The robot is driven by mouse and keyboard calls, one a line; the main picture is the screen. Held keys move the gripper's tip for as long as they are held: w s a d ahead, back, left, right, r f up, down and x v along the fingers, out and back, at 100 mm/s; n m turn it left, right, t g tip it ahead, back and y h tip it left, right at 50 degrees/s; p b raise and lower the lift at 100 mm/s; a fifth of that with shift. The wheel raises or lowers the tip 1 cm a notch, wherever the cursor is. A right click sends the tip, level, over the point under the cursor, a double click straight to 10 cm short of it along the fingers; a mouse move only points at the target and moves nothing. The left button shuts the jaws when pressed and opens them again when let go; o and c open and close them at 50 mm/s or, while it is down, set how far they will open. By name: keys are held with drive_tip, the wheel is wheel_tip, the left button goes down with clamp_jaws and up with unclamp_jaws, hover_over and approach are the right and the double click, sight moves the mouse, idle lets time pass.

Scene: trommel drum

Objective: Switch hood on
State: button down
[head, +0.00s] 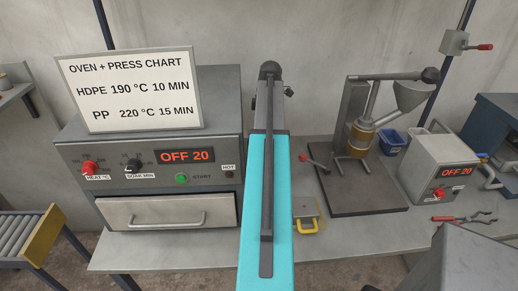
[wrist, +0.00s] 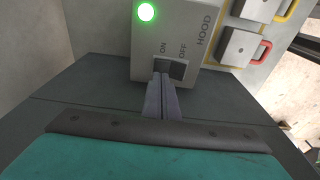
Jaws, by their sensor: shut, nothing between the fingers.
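In the wrist view, a pale grey switch box (wrist: 205,25) is labelled HOOD. It has a dark rocker switch (wrist: 177,69) with ON marked at its left and OFF at its right. A round green lamp (wrist: 146,11) on the box is lit. My gripper (wrist: 161,79) is shut and empty, its fingertips at the ON side of the rocker and covering part of it. I cannot tell whether they touch it. In the head view the box and my fingertips are not visible; my turquoise arm fills the middle.
In the head view an oven (head: 150,150) reading OFF 20 stands left, with a chart (head: 130,90) on top. A press (head: 365,140) and a grey control box (head: 445,165) stand right. In the wrist view, moulds with red (wrist: 263,52) and yellow (wrist: 286,10) handles are at upper right.

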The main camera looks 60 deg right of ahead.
drive_tip(key=shift+r+p, duration=1.15)
drive_tip(key=shift+r, duration=1)
